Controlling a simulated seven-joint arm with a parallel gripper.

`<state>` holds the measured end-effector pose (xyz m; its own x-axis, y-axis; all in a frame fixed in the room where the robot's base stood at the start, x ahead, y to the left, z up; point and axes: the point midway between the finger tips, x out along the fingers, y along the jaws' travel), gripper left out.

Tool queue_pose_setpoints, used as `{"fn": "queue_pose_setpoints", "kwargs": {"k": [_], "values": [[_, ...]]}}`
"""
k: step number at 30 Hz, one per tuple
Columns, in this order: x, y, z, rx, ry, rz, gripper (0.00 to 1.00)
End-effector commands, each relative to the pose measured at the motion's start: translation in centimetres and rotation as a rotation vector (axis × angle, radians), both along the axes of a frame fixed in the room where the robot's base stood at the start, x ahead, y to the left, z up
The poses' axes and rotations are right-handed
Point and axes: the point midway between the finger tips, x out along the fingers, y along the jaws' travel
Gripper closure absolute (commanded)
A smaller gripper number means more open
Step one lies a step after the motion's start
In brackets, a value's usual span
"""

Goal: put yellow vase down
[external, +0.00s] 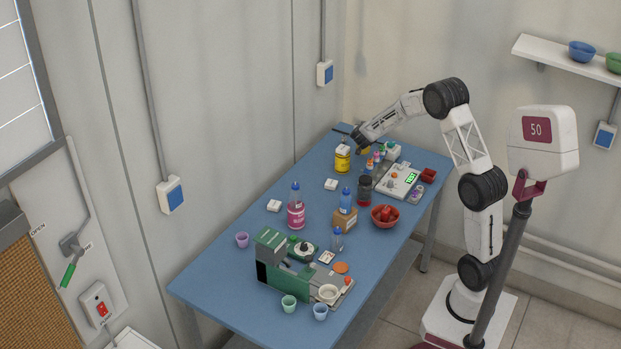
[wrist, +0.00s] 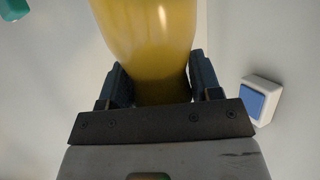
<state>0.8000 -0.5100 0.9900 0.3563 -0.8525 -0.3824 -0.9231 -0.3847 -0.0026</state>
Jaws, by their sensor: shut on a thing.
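The yellow vase (wrist: 145,40) is glossy and fills the upper middle of the wrist view. My gripper (wrist: 161,82) is shut on it, with one dark finger on each side of its narrower lower part. The top of the vase is cut off by the frame edge. In the external view my gripper (external: 357,142) is over the far end of the blue table (external: 222,277). The vase is small and mostly hidden there, so I cannot tell its height above the table.
A yellow tin (external: 342,161) stands just below my gripper in the external view. Small bottles, a dark jar (external: 364,189) and a scale (external: 399,181) crowd nearby. A pink bottle (external: 296,213), a red bowl (external: 385,216) and a green machine (external: 277,258) stand nearer. The left table edge has bare patches.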

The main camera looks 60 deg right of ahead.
Motion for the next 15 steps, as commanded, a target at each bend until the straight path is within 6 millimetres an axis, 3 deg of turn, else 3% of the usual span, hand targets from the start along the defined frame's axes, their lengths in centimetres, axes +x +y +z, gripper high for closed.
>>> {"fn": "queue_pose_setpoints", "kwargs": {"k": [11,15], "values": [[0.0,0.0,-0.2,-0.001,0.000,0.000,0.94],[0.0,0.0,-1.2,0.000,0.000,-0.001,0.94]]}}
